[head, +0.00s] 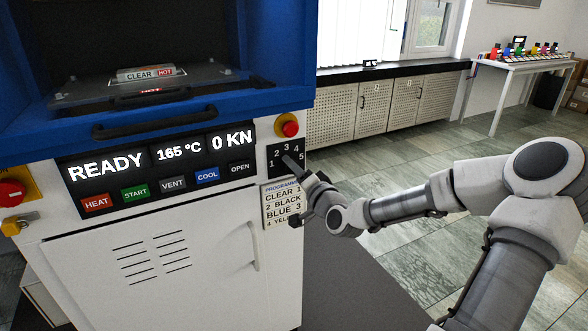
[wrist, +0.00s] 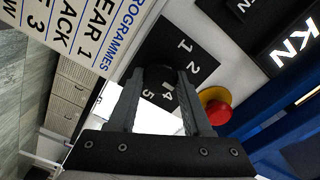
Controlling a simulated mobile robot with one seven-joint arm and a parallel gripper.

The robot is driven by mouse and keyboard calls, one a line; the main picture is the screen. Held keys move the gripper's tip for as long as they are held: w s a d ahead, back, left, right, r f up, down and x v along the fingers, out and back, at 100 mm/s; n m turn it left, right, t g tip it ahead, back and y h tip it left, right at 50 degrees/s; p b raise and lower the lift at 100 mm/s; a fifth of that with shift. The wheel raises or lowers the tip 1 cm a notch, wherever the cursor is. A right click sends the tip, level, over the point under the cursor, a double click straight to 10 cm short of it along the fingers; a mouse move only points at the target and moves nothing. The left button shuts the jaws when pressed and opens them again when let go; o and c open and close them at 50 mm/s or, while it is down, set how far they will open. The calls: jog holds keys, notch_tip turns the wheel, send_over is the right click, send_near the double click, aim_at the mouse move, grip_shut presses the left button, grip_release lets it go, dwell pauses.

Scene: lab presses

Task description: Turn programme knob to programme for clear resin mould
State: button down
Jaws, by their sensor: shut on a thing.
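The programme knob (wrist: 158,75) is a dark knob on a black dial plate (head: 275,147) numbered 1 to 5, on the press's right front. My gripper (wrist: 159,84) is shut on the knob, one finger on each side. In the head view my gripper (head: 302,172) reaches the dial from the right and covers part of it. Where the knob points cannot be told. The programme card (head: 281,206) below reads CLEAR 1, 2 BLACK, BLUE 3 and 4 YELLOW, the last partly covered. A mould (head: 146,73) labelled CLEAR and HOT lies on the press plate.
The display (head: 155,160) reads READY, 165 °C, 0 KN, above HEAT, START, VENT, COOL and OPEN buttons. A red stop button (head: 290,128) sits just above the dial. Another red button (head: 12,193) is at the left.

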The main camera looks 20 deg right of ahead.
dwell(0.4)
jog(key=shift+c, duration=1.7)
grip_release()
jog(key=s+p, duration=1.3)
jog(key=s, duration=0.4)
jog(key=shift+s+d, duration=0.2)
jog(key=shift+d, duration=0.15)
